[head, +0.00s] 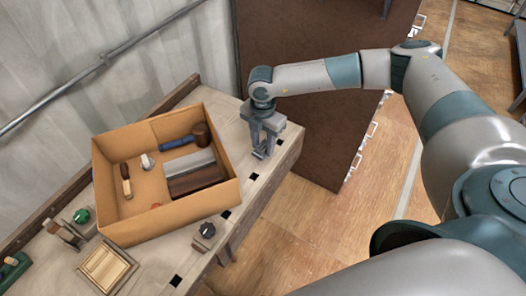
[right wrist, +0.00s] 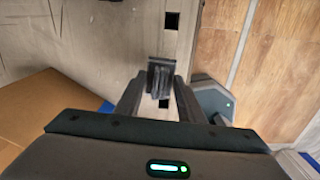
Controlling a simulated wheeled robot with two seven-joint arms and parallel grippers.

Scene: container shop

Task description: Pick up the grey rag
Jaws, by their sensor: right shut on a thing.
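My right gripper (head: 265,147) points down over the right end of the workbench, beside the cardboard box. In the right wrist view its fingers (right wrist: 160,93) are shut on a small dark grey folded thing, which I take to be the grey rag (right wrist: 160,72). The fingers hide part of it. In the head view the rag is hard to tell from the grey fingers, and I cannot tell whether it touches the bench. My left gripper is not in view.
The open cardboard box (head: 110,186) holds a blue-handled hammer (head: 190,137) and other tools. A black-knobbed thing (head: 204,232), a small wooden tray (head: 105,268) and a green-topped thing (head: 81,215) stand nearby on the workbench (head: 150,262). A tall brown cabinet (head: 318,130) stands behind the bench's right end.

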